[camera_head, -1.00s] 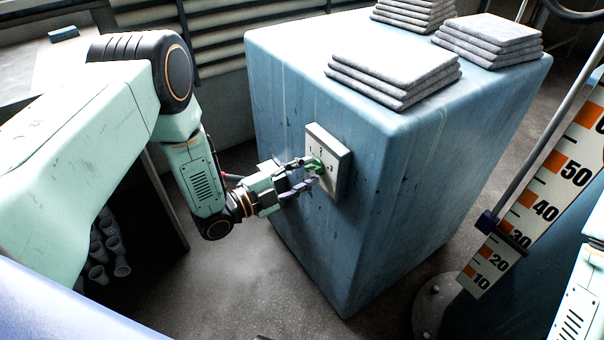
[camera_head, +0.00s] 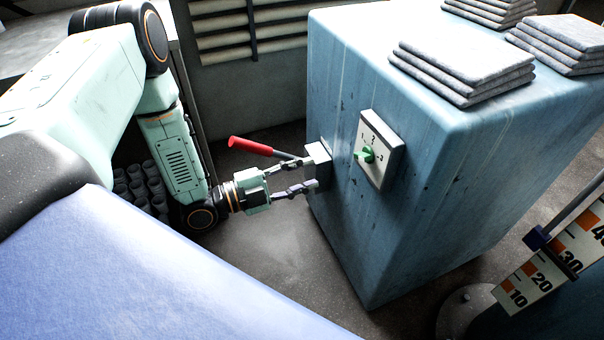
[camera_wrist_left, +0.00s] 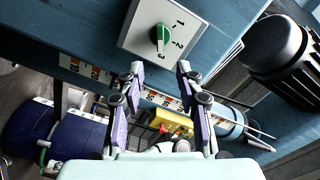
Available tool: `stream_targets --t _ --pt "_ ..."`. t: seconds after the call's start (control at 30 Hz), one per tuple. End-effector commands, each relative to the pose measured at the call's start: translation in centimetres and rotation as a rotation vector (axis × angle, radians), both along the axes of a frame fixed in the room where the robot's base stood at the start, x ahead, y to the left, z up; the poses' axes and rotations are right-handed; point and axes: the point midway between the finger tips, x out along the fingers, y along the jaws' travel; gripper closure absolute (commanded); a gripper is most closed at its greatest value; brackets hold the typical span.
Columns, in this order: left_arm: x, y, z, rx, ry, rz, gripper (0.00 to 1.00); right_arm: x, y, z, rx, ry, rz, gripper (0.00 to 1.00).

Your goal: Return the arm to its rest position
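My left gripper (camera_head: 308,174) is open and empty beside the left edge of the blue cabinet (camera_head: 400,210). Its fingertips overlap a grey block (camera_head: 318,165) that carries a lever with a red handle (camera_head: 250,146); I cannot tell if they touch. A pale dial plate (camera_head: 381,150) marked 1, 2, 3 with a green knob (camera_head: 367,155) is on the cabinet face, right of and apart from the fingers. In the left wrist view, the open fingers (camera_wrist_left: 160,70) show below the plate (camera_wrist_left: 190,30) and its green knob (camera_wrist_left: 160,38). My right gripper is not in view.
Stacks of grey folded sheets (camera_head: 465,65) lie on the cabinet. A measuring scale (camera_head: 560,262) stands at the right. Several cups (camera_head: 140,185) sit below my left arm. A black ribbed cylinder (camera_wrist_left: 275,45) is at the wrist view's right.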

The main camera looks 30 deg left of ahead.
Motion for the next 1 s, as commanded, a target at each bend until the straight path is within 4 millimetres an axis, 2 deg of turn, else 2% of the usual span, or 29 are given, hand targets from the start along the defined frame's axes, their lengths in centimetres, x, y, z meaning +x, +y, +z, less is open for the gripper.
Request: stream_targets --t 0.5,0.63,0.73,0.83,0.97,1.0 --pt "0.0 0.0 0.0 -0.004 0.003 0.000 0.64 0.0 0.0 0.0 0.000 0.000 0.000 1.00" --pt "0.0 0.1 -0.8 -0.062 0.093 0.008 0.64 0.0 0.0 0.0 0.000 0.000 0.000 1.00" --pt "0.0 1.1 -3.4 -0.159 0.312 0.105 0.64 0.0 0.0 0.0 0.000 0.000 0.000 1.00" --pt "-1.3 1.3 -7.2 -0.290 0.613 0.262 0.64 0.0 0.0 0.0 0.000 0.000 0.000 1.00" --pt "-5.3 0.4 -11.7 -0.444 0.993 0.491 0.64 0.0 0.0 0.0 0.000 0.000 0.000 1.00" --pt "-6.9 0.1 -12.8 -0.482 1.099 0.570 0.64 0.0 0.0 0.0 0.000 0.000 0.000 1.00"
